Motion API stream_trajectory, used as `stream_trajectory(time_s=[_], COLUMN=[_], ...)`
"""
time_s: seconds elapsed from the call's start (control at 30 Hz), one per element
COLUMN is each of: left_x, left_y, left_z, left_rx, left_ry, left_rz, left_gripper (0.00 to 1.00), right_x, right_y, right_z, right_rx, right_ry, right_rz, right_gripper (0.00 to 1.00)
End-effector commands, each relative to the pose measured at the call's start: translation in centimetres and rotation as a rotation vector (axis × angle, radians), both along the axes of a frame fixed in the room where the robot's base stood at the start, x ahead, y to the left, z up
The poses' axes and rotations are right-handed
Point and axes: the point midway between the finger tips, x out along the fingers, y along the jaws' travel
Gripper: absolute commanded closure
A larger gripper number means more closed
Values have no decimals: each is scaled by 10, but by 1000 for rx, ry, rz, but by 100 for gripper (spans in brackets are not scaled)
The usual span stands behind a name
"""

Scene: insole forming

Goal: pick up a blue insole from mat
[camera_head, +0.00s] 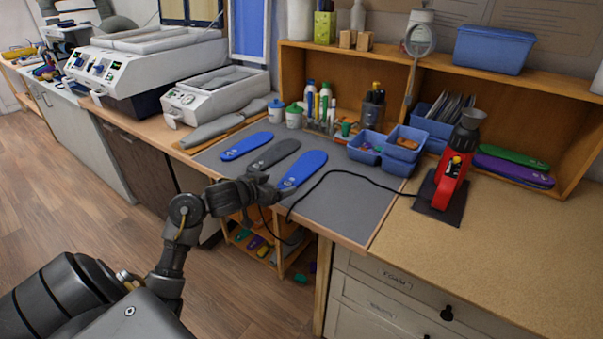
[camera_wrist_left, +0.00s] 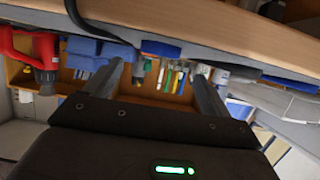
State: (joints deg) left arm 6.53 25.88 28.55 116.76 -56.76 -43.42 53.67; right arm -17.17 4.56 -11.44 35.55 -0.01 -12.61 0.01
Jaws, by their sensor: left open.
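Two blue insoles lie on the grey mat (camera_head: 345,205) in the head view, one at the left (camera_head: 246,146) and one at the right (camera_head: 304,168). A dark grey insole (camera_head: 275,154) lies between them. My left gripper (camera_head: 272,188) is open and empty at the mat's front edge, close to the near end of the right blue insole. In the left wrist view, its two fingers (camera_wrist_left: 157,68) are spread apart. That view is upside down and shows the right blue insole (camera_wrist_left: 160,48) nearly edge-on, between the fingers' directions. My right gripper is out of view.
A black cord (camera_head: 340,174) crosses the mat near the right insole. Blue bins (camera_head: 367,147) and a red tool (camera_head: 452,180) stand to the right. A grey last (camera_head: 222,127) and white machine (camera_head: 215,94) stand left. The front right of the mat is clear.

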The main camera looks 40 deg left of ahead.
Motion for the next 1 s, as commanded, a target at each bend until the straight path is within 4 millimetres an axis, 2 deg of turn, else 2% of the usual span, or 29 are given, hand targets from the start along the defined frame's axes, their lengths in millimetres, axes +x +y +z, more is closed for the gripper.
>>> stream_trajectory(time_s=[0.37,0.67,1.0], left_x=[42,46,46], left_y=[1,1,1], left_z=[-21,-22,-22], left_rx=[-4,0,0], left_ry=[0,0,0], left_rz=[1,0,0], left_gripper=[18,18,61], right_x=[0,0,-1], right_y=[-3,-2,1], right_z=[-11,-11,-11], right_rx=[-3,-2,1], right_ry=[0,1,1], right_rz=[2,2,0], right_gripper=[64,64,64])
